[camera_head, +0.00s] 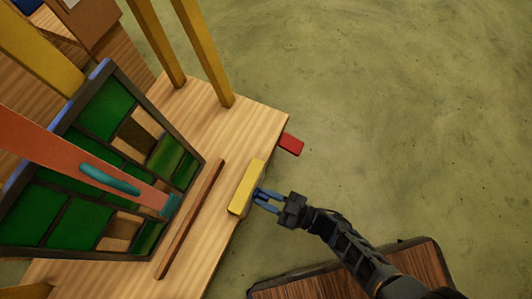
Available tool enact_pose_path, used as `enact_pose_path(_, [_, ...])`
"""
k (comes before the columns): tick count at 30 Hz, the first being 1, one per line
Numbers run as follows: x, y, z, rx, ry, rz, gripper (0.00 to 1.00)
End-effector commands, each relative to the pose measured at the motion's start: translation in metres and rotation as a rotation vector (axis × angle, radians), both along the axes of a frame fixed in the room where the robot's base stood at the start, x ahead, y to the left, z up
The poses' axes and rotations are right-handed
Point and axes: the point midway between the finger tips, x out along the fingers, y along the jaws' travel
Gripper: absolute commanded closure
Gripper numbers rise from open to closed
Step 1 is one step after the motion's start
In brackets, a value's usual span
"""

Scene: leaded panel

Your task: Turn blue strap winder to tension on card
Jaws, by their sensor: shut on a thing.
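A blue part, which I take as the blue strap winder (262,192), sits at the right edge of the wooden table, against the side of a yellow block (247,187). My gripper (272,201) reaches in from the lower right and is shut on it. The winder is small here and partly covered by the fingers, so its turn angle cannot be read. No card can be read.
A red block (291,144) juts from the table edge beyond my gripper. A brown strip (190,220) lies on the table (205,120) between panel and yellow block. Yellow posts (205,50) stand at the back. A dark-edged wooden surface (330,285) is below my arm. Open floor (420,120) fills the right.

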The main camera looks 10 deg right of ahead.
Motion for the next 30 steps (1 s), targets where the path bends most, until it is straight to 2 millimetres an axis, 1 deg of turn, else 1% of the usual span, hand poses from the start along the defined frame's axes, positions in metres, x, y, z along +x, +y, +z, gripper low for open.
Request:
enact_pose_path(2, [-0.001,-0.002,-0.002,-0.003,0.005,-0.004,1.0])
enact_pose_path(3, [-0.001,-0.002,-0.002,-0.003,0.005,-0.004,0.74])
enact_pose_path(7, [-0.001,-0.001,-0.002,-0.003,0.003,-0.003,0.62])
enact_pose_path(14, [-0.001,-0.001,-0.001,-0.002,0.001,-0.001,0.62])
enact_pose_path(17, [-0.004,-0.005,0.0,-0.002,0.001,-0.001,0.62])
enact_pose_path(20, [-0.012,-0.016,0.0,-0.002,0.002,-0.003,0.62])
enact_pose_path(27, [-0.037,-0.046,-0.001,-0.003,0.003,-0.002,0.62])
enact_pose_path(30, [-0.043,-0.055,-0.001,-0.002,0.003,-0.002,0.62])
